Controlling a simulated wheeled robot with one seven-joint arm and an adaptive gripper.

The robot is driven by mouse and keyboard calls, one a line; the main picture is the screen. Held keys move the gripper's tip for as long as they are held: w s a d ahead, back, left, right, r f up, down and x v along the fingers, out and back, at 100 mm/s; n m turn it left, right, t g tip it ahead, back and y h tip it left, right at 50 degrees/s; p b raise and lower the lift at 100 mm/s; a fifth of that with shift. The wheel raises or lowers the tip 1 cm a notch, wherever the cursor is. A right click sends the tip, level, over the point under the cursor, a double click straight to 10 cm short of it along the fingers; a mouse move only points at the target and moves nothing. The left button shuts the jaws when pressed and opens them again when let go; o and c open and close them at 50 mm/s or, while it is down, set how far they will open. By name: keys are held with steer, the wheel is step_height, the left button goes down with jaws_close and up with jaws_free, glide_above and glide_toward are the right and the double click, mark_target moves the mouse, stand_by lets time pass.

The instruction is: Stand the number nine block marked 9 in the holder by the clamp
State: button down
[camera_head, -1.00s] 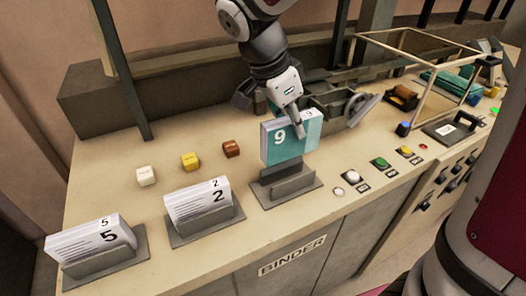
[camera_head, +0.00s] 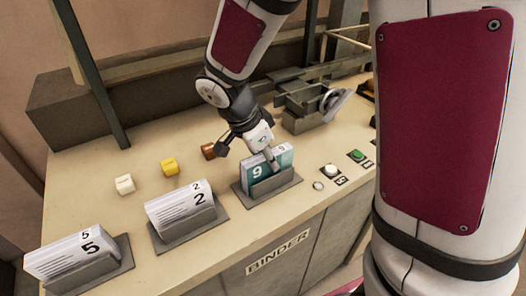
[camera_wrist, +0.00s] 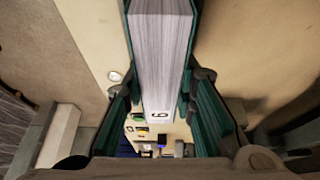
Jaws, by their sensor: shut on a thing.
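The number nine block (camera_head: 256,172) is a teal-covered stack of pages marked 9. It stands upright in the slot of the grey holder (camera_head: 272,190), its lower part hidden behind the holder's front wall. My gripper (camera_head: 268,157) is shut on its top from above. In the wrist view the block's pale page edges (camera_wrist: 162,50) and teal covers run between my gripper's fingers (camera_wrist: 162,95). The clamp (camera_head: 305,112), a grey device with a wheel, is behind and to the right of the holder. Whether the block touches the holder's bottom is hidden.
Holders with a 2 block (camera_head: 180,210) and a 5 block (camera_head: 75,255) stand to the left. Buttons (camera_head: 331,171) are to the right. My own arm covers the right side of the view.

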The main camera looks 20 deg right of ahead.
steer(key=shift+f, duration=0.2)
steer(key=c, duration=1.3)
jaws_free()
steer(key=shift+r, duration=0.15)
